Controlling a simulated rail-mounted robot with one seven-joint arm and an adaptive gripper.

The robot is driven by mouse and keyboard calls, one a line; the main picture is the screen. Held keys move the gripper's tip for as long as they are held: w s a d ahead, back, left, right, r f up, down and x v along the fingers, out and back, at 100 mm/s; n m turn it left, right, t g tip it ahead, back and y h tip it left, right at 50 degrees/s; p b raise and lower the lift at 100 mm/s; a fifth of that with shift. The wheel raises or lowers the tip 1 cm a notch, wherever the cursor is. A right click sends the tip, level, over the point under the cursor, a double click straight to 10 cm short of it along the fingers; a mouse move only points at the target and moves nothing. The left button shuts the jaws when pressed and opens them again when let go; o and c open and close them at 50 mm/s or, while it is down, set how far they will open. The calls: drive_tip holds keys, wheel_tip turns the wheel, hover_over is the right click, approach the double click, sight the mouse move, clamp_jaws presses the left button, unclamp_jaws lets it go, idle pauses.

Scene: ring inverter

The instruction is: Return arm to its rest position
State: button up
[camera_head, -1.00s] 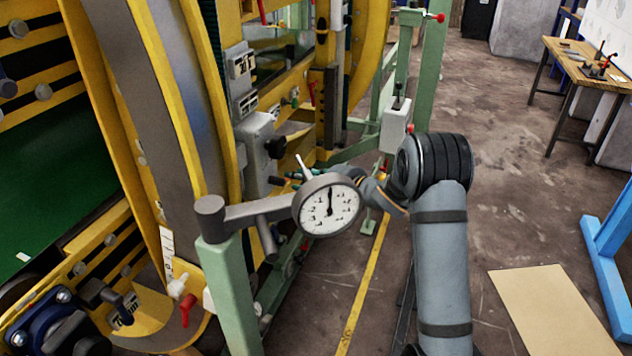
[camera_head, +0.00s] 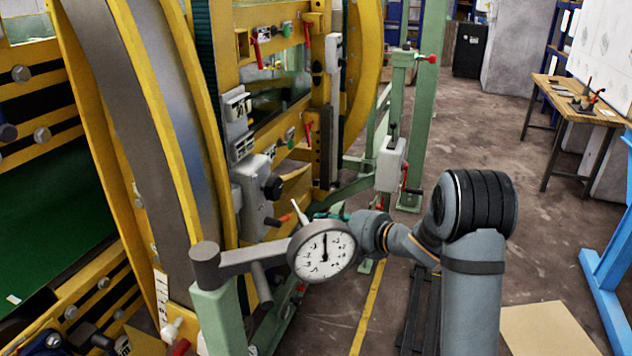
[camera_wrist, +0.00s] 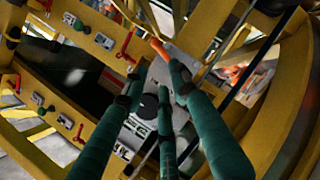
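My arm (camera_head: 470,285) rises at the right of the head view and bends at a black-ringed joint (camera_head: 478,203) toward the yellow ring machine (camera_head: 180,120). My gripper (camera_head: 332,217) is partly hidden behind a round dial gauge (camera_head: 323,251).
The gauge sits on a grey arm on a green post (camera_head: 218,318), close to my gripper. A green frame with a grey box (camera_head: 390,163) stands beyond. A wooden table (camera_head: 570,100) and blue frame (camera_head: 608,220) are at the right, with open floor (camera_head: 530,235) before them.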

sight(285, 219)
drive_tip(key=x, duration=1.1)
drive_tip(key=shift+w+a+f, duration=0.1)
drive_tip(key=shift+a, duration=0.05)
drive_tip(key=shift+w+a+r+p, duration=0.1)
drive_tip(key=shift+w+r+p, duration=0.15)
drive_tip(key=shift+p, duration=0.5)
drive_tip(key=shift+s+f+p, duration=0.1)
drive_tip(key=shift+s+p, duration=0.05)
drive_tip(key=shift+p, duration=0.55)
drive_tip(key=shift+f+m, duration=0.1)
drive_tip(key=shift+m, duration=0.2)
drive_tip(key=shift+f+g, duration=0.15)
drive_tip(key=shift+g, duration=0.15)
